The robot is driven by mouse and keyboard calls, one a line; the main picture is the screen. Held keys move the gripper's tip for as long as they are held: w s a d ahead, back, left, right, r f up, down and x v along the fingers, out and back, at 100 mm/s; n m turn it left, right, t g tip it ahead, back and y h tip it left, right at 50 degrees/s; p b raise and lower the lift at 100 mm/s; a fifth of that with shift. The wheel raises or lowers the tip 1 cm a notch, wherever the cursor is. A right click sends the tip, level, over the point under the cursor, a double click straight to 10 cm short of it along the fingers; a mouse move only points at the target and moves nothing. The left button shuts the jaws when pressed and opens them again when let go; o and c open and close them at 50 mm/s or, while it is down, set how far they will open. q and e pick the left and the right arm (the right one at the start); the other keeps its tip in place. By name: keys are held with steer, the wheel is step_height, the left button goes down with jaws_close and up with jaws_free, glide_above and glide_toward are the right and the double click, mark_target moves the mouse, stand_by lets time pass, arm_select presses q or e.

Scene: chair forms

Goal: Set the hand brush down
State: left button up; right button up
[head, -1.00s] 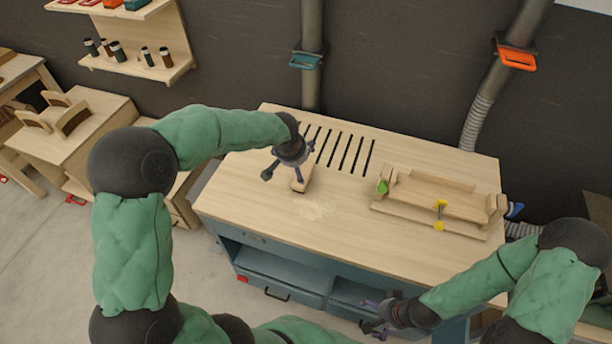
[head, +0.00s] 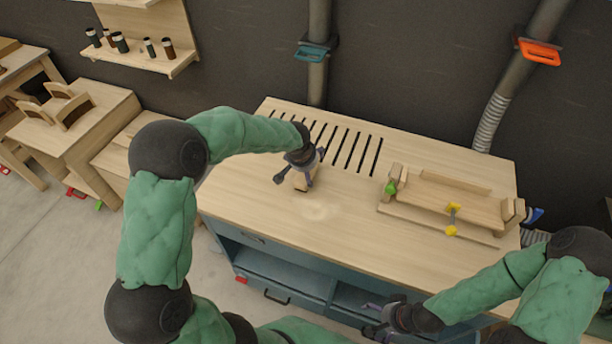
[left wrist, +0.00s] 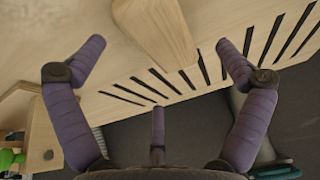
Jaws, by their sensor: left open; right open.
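The hand brush (head: 300,181) is a light wooden block on the table top (head: 255,215), partly hidden by my left gripper in the head view. In the left wrist view its wooden body (left wrist: 158,32) shows between the spread fingers, with clear gaps on both sides. My left gripper (head: 296,176) is open around or just above the brush; its fingers (left wrist: 158,75) do not touch it in the wrist view. My right gripper (head: 376,322) is open and empty, low in front of the table's front edge.
Slots (head: 350,150) are cut in the table's back part. A wooden jig (head: 440,205) with green and yellow clamps takes up the right side. A pale dusty patch (head: 316,212) lies in front of the brush. The front middle is clear.

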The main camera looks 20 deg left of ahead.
arm_select(q)
steer(key=x, duration=0.2)
steer(key=b+x, duration=0.1)
steer(key=x, duration=0.2)
steer(key=shift+s, duration=0.25)
steer(key=shift+f+b, duration=0.25)
steer(key=shift+b, duration=0.25)
stand_by(0.3)
steer(key=shift+s+d, duration=0.1)
steer(key=c, duration=1.3)
